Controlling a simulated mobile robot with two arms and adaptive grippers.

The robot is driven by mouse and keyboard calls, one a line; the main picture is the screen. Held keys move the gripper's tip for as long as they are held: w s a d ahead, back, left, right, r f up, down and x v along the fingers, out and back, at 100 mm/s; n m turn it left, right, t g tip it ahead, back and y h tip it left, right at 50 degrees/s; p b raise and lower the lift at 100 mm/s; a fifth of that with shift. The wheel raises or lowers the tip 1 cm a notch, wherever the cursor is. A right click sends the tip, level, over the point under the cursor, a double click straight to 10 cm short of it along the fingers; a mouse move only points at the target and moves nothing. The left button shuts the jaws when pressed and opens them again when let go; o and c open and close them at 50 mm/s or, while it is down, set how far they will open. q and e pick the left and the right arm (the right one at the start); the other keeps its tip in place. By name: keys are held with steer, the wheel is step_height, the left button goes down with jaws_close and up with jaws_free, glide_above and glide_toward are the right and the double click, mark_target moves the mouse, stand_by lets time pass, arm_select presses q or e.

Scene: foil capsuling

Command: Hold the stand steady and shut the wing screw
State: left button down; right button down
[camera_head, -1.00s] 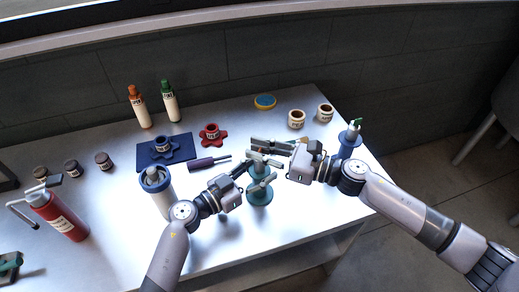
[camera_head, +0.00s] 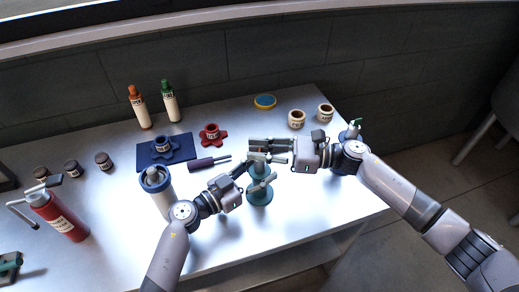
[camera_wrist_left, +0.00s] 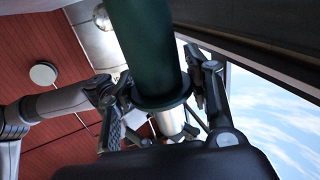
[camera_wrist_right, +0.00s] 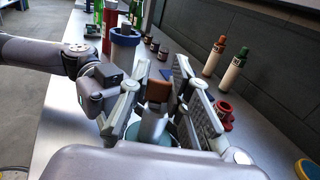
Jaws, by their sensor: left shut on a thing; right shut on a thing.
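The teal stand (camera_head: 260,194) is upright near the table's front edge, with short arms on its post. My left gripper (camera_head: 243,172) is shut on the stand's post from the left. In the left wrist view the dark green post (camera_wrist_left: 148,45), with its collar and a metal shaft, sits between the fingers (camera_wrist_left: 172,100). My right gripper (camera_head: 265,150) is at the top of the stand from the right. In the right wrist view its fingers (camera_wrist_right: 160,100) are around a small brown-topped piece (camera_wrist_right: 157,92), apparently the wing screw; the fingers hide most of it.
A maroon-handled tool (camera_head: 203,164) lies behind the grippers. A red extinguisher (camera_head: 62,218) is at left.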

steer(key=c, duration=1.4)
jaws_free()
steer(key=shift+c, duration=0.2)
steer(key=s+d, duration=0.1)
steer(key=d, duration=1.1)
steer(key=shift+s, duration=0.1)
arm_select(q)
steer(key=c, duration=0.7)
jaws_free()
